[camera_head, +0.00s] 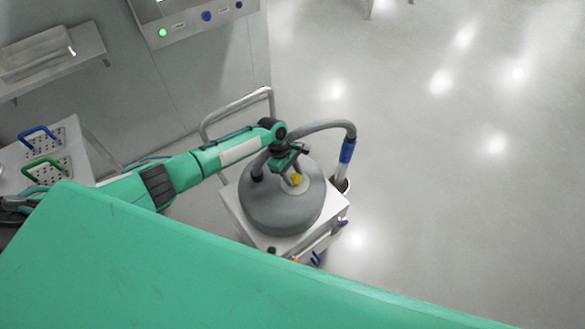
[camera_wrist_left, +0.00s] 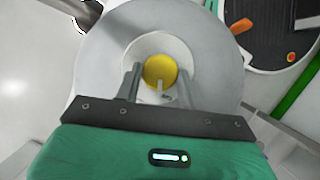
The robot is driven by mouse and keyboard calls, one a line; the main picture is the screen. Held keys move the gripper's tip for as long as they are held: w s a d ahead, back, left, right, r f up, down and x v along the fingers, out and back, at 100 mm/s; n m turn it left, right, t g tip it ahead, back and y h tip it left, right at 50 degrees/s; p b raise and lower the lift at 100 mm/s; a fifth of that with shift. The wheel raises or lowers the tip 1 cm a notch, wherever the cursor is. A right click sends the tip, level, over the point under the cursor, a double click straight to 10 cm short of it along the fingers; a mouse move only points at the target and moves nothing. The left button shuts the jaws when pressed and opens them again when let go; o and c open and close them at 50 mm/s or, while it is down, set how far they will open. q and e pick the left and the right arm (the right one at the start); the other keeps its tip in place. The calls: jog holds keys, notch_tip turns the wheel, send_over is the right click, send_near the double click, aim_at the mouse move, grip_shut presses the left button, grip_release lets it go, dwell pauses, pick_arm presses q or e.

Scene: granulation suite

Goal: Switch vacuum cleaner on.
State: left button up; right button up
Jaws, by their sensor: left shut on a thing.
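The vacuum cleaner (camera_head: 262,212) has a domed grey top and stands on a white wheeled cart, with a curved grey hose. A yellow knob (camera_head: 296,180) sits in a pale round disc on top of the dome. The knob also shows in the left wrist view (camera_wrist_left: 160,67), between the two fingers. My left gripper (camera_head: 292,172) reaches down over the dome from the left. In the left wrist view my left gripper (camera_wrist_left: 158,84) is shut on the yellow knob. The fingers partly hide the disc. The right gripper is not in view.
The cart (camera_head: 233,204) has a bent metal handle (camera_head: 236,108) behind the vacuum. A hose wand with a blue sleeve (camera_head: 347,151) stands at its right. A perforated table with blue and green handles (camera_head: 40,150) is at the left. The floor to the right is clear.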

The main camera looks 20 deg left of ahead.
pick_arm(q)
jog(key=shift+d+m+g, duration=0.1)
jog(key=shift+m+g, duration=0.2)
jog(key=shift+m, duration=0.6)
jog(key=m, duration=0.1)
jog(key=m+g+y, duration=0.1)
jog(key=m, duration=0.3)
jog(key=shift+w+d+g+y, duration=0.1)
jog(key=shift+w+g+y, duration=0.2)
jog(key=shift+g, duration=0.1)
jog(key=m+y, duration=0.1)
jog(key=m, duration=0.3)
jog(key=shift+d+g+b, duration=0.1)
jog(key=shift+g+b, duration=0.2)
jog(key=shift+b, duration=0.1)
jog(key=shift+d+m+y, duration=0.1)
jog(key=shift+m+y, duration=0.7)
jog(key=shift+m, duration=1.1)
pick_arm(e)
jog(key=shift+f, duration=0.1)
pick_arm(q)
jog(key=o, duration=1)
jog(key=shift+c, duration=0.2)
jog(key=shift+w+r, duration=0.1)
jog(key=b+v, duration=0.1)
jog(key=v, duration=1.2)
jog(key=shift+w+r, duration=0.25)
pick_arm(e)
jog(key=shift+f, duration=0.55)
